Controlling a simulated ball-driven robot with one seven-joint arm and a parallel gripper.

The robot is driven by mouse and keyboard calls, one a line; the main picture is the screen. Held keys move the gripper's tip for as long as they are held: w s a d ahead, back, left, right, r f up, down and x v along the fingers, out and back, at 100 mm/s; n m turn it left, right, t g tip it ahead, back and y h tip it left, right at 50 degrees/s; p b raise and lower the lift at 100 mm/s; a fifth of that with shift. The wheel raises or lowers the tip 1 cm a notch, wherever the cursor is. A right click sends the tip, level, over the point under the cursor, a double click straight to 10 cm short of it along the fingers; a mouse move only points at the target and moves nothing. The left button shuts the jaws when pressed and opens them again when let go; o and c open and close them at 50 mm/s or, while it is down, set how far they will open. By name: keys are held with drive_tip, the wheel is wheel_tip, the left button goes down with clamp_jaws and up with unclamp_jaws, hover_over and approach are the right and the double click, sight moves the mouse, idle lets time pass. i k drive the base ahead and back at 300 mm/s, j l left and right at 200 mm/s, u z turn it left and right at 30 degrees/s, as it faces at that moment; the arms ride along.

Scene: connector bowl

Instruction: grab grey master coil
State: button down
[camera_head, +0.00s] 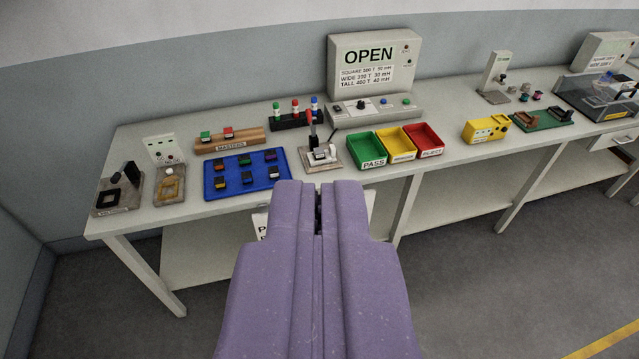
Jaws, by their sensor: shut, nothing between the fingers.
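A wooden rack labelled MASTERS (230,146) stands on the left part of the bench. On it I see a small piece with a green top (205,136) and one with a red top (228,132). I cannot make out a clearly grey coil on the rack at this size. My purple gripper (318,190) is shut and empty. It points at the bench from the front, to the right of the rack, and hides part of the bench's front edge.
A blue tray (197,191) holds several small coloured coils. Nearby stand a lever fixture (320,156), a green PASS bin (359,143), a yellow bin (391,138), a red REJECT bin (430,149), and a grey OPEN panel (412,62). The floor (480,300) in front is clear.

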sight(318, 153)
drive_tip(key=k, duration=0.2)
drive_tip(key=i+l+u, duration=0.15)
drive_tip(key=i, duration=0.3)
drive_tip(key=i+l+u, duration=0.15)
drive_tip(key=i, duration=0.25)
drive_tip(key=i+l+u, duration=0.2)
drive_tip(key=i, duration=0.25)
drive_tip(key=i+l+u, duration=0.1)
drive_tip(key=i, duration=0.3)
drive_tip(key=i+l+u, duration=0.15)
drive_tip(key=i, duration=0.3)
drive_tip(key=i+l+u, duration=0.1)
drive_tip(key=i+l, duration=0.15)
drive_tip(key=i, duration=0.15)
drive_tip(key=i+l+u, duration=0.1)
drive_tip(key=i, duration=0.3)
drive_tip(key=l, duration=0.1)
